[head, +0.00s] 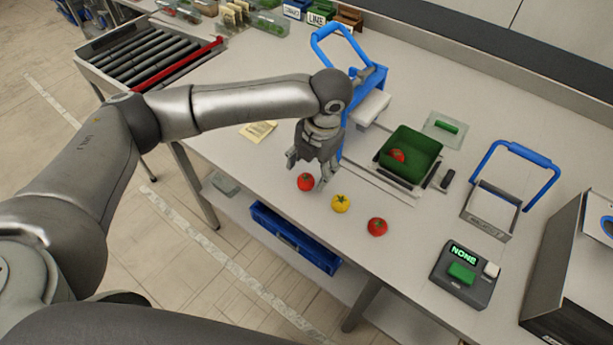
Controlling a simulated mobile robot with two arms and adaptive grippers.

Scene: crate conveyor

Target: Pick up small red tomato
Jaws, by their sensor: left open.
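A small red tomato (306,182) sits on the table near its front edge, just below the fingers of my left gripper (308,172). The gripper is open and points down, with its fingers close around the tomato; I cannot tell if they touch it. A yellow tomato (340,204) lies to the right, and another red tomato (377,227) lies farther right. Which red tomato is smallest is hard to tell. My right gripper is not in view.
A blue-handled press or frame (372,88) stands behind my left gripper. A device reading NONE (462,273) and a blue-handled metal frame (490,208) stand at the right. A roller conveyor (145,58) is at the back left. The table around the front tomatoes is clear.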

